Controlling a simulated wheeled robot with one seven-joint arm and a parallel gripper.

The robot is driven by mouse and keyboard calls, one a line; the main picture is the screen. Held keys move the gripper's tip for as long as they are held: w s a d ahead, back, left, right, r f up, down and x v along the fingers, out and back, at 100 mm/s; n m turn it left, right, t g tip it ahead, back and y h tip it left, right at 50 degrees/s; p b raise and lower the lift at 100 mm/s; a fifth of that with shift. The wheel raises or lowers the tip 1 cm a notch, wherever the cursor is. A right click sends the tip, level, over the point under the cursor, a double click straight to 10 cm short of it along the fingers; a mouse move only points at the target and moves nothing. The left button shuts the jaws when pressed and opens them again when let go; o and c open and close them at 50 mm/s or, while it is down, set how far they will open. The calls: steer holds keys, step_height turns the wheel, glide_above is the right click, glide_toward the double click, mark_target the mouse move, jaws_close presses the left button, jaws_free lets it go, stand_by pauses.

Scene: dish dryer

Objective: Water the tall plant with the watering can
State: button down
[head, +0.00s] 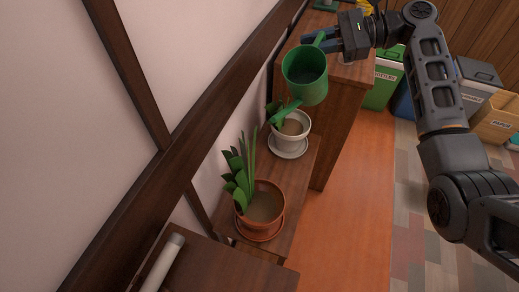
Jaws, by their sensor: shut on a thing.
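My gripper (332,40) is shut on the handle of the green watering can (308,90) and holds it in the air at the upper middle of the head view. The can's open top faces the camera, and its spout points down and left over the white pot (304,138). The small plant in the white pot is partly hidden by the can. The tall plant (240,178), with long upright leaves, stands in a terracotta pot (268,204) on a saucer, nearer the camera. The can is apart from the tall plant. I see no water flowing.
Both pots stand on a low wooden shelf (283,172) along the wall. A taller wooden cabinet (343,125) is behind. A pale rolled object (162,264) lies on the near surface. Green, grey and paper bins (495,118) stand back right. The floor right of the shelf is clear.

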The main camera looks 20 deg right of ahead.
steer(key=shift+s+a+r+n, duration=0.3)
steer(key=shift+s+a+r, duration=0.2)
steer(key=shift+r, duration=0.25)
stand_by(1.1)
steer(key=shift+w+d+f+m+y+b, duration=0.55)
steer(key=shift+w+d+f+m+b, duration=0.45)
steer(key=shift+f, duration=1.05)
steer(key=shift+w+d+f+m+y+b, duration=0.7)
steer(key=shift+f+b, duration=0.6)
steer(key=shift+f, duration=0.8)
steer(key=shift+w+d+f+m+y+b, duration=0.45)
steer(key=shift+w+d+f+m+b, duration=0.45)
steer(key=shift+f, duration=1.15)
steer(key=shift+s, duration=0.15)
step_height(320, 180, up, 5)
steer(key=p, duration=0.4)
steer(key=shift+p, duration=0.35)
steer(key=shift+d, duration=0.1)
